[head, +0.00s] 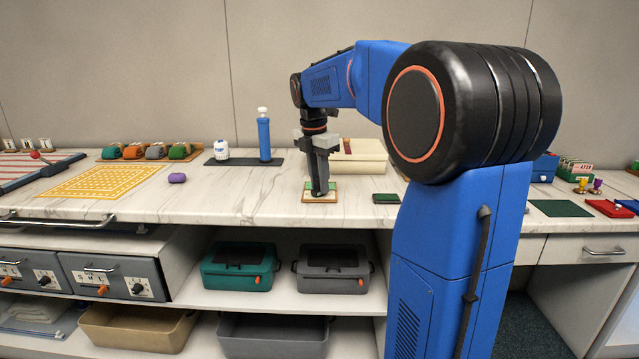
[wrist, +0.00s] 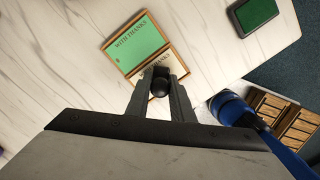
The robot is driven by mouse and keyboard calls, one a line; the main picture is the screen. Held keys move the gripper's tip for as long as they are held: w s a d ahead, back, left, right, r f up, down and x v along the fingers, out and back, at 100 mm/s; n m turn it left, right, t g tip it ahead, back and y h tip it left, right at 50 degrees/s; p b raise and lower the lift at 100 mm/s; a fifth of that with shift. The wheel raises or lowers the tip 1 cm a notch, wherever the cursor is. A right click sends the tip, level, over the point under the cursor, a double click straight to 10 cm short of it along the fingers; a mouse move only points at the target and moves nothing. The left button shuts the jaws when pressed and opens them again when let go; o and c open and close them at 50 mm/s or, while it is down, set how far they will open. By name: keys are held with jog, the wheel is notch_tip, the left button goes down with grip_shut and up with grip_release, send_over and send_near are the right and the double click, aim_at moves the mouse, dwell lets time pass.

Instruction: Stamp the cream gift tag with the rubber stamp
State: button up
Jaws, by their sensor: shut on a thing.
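The cream gift tag (wrist: 142,72) lies in a wooden holder (wrist: 171,40) beside a green tag (wrist: 137,44). Both tags show dark "WITH THANKS" lettering, and my fingers cover part of the cream one. My gripper (wrist: 160,79) is shut on the rubber stamp, whose round black knob (wrist: 158,88) shows between the fingers. In the head view my gripper (head: 319,188) points straight down over the holder (head: 308,200). The stamp's lower end is hidden in the wrist view, so I cannot tell whether it touches the tag.
A green ink pad (wrist: 257,12) in a dark case lies right of the holder; it also shows in the head view (head: 386,198). A blue bottle (head: 264,138) and a white jar (head: 221,150) stand behind. A purple object (head: 177,178) lies left. The counter between is clear.

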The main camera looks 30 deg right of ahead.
jog(key=shift+r, duration=3.35)
